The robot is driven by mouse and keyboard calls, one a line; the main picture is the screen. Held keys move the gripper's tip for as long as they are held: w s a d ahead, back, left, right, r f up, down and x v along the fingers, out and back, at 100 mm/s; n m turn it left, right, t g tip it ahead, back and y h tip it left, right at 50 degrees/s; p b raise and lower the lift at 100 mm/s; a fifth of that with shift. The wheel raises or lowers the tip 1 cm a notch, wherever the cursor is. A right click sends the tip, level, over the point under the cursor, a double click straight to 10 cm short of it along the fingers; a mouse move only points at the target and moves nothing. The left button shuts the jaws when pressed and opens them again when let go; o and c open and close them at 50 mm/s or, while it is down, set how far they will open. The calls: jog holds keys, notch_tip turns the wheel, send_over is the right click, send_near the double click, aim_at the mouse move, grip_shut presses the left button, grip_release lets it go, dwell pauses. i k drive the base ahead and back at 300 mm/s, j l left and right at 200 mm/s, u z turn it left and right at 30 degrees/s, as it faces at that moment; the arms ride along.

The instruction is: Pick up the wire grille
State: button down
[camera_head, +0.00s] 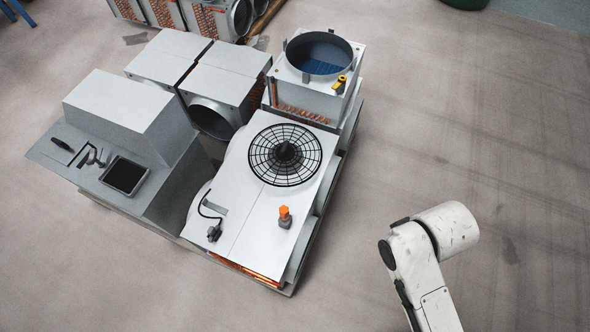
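The wire grille (268,161) is a round black wire disc with rings and spokes. It lies flat on the white top panel (243,222) of the machine, near the middle of the view. A dark cone-shaped hub stands up at its centre. My white arm shows at the lower right, over the floor and well apart from the grille. My gripper does not show in this view.
An orange-topped part (285,217) stands just below the grille. A black cable with a plug (213,232) lies at the panel's left. A box with a round duct opening (320,53) rises behind. A tablet (124,176) lies left. Floor at right is clear.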

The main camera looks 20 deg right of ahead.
aim_at(285, 152)
jog(key=i+l+u, duration=0.15)
jog(key=i+l, duration=0.15)
jog(key=i, duration=0.2)
jog(key=i+l+u, duration=0.15)
jog(key=i+l, duration=0.2)
jog(key=i, duration=0.1)
